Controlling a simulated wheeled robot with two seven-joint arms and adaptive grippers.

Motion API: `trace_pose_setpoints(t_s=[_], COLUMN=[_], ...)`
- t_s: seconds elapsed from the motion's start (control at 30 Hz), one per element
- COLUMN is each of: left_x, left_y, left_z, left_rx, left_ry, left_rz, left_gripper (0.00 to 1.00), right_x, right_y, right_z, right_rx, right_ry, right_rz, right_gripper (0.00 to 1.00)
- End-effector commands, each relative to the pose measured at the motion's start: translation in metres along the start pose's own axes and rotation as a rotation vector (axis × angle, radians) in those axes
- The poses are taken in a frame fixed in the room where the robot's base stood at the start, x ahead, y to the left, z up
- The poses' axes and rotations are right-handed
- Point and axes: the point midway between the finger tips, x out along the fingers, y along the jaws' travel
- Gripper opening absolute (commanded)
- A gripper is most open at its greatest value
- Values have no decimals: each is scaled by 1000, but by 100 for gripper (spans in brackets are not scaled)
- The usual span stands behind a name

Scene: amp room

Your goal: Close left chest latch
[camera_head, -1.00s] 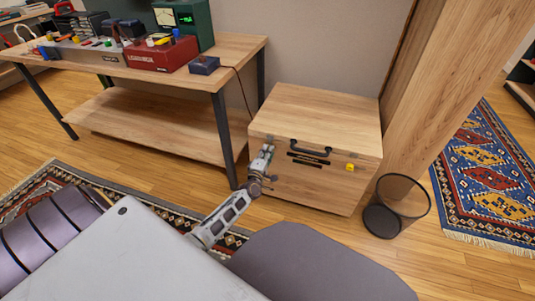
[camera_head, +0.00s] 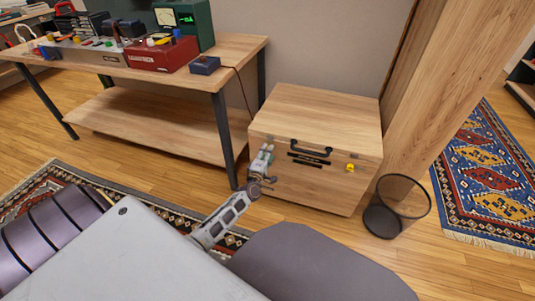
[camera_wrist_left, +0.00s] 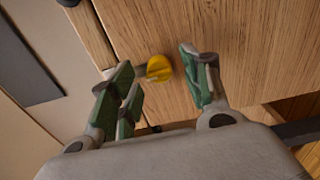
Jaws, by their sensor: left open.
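A wooden chest (camera_head: 312,190) with a closed lid stands on the floor. The left chest latch, a yellow knob (camera_wrist_left: 159,68), shows on the wood in the left wrist view; in the head view it is hidden behind my gripper. My left gripper (camera_head: 266,151) is at the upper left of the chest's front. In the left wrist view its green-padded fingers (camera_wrist_left: 160,80) are open, one on each side of the knob. The knob sits near the left finger; I cannot tell whether they touch. My right gripper is out of view.
The chest's other yellow latch (camera_head: 350,168) is to the right of the black handle (camera_head: 311,147). A wooden workbench (camera_head: 150,72) with equipment stands left of the chest. A mesh bin (camera_head: 397,207) and a wooden panel (camera_head: 450,70) are to its right.

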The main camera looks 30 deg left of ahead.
Motion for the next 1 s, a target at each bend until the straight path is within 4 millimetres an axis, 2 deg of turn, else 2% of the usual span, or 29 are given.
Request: trace_pose_setpoints(t_s=[1.0], left_x=[-88], left_y=[-1], left_z=[-1], left_rx=[-1], left_ry=[1], left_rz=[-1], left_gripper=[48], right_x=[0], right_y=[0], right_z=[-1], right_rx=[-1], right_ry=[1], right_rz=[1], right_gripper=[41])
